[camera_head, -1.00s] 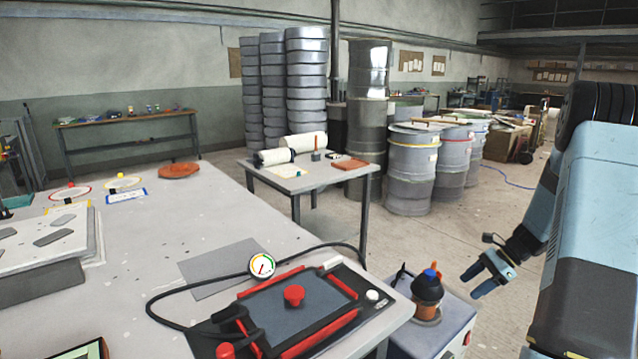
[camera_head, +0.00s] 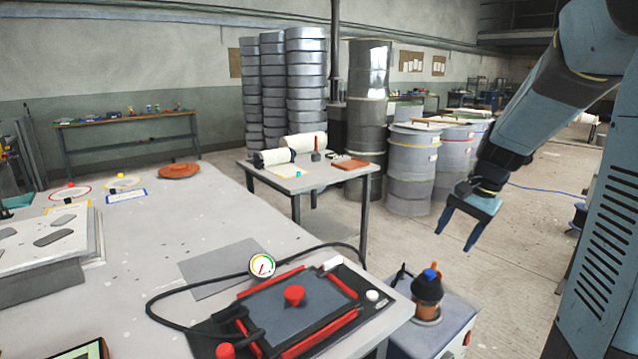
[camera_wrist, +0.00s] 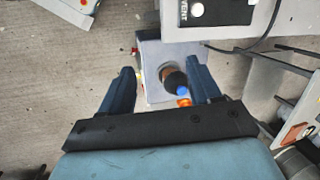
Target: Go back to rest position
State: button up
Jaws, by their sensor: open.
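My gripper (camera_head: 458,236) is open and empty, its fingers pointing down, at the right of the head view. It hangs in the air beyond and above the grey cabinet (camera_head: 458,318) with the black, blue-topped device (camera_head: 429,290) on it. In the wrist view the open fingers (camera_wrist: 160,92) show with the cabinet top (camera_wrist: 152,56) and the blue-topped device (camera_wrist: 175,82) below, apart from the fingers. Nothing is between the fingers.
A large table (camera_head: 140,245) at the left carries a red-edged frame (camera_head: 300,310) with a gauge (camera_head: 262,265). A small table (camera_head: 250,172) and drums (camera_head: 412,165) stand behind. Floor (camera_head: 530,240) right of my gripper looks clear.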

jog(key=s+a+r+n+t+h, duration=0.1)
jog(key=s+a+r+n+t, duration=0.1)
jog(key=s, duration=0.7)
jog(key=s+a+r+n+t+h, duration=0.2)
jog(key=s+a+r+n, duration=0.2)
jog(key=s, duration=0.6)
notch_tip(320, 180, up, 3)
jog(key=n, duration=0.2)
jog(key=shift+a+f+n+t, duration=0.2)
jog(key=shift+a+n+t, duration=0.1)
jog(key=shift+a, duration=0.1)
jog(key=shift+c, duration=0.4)
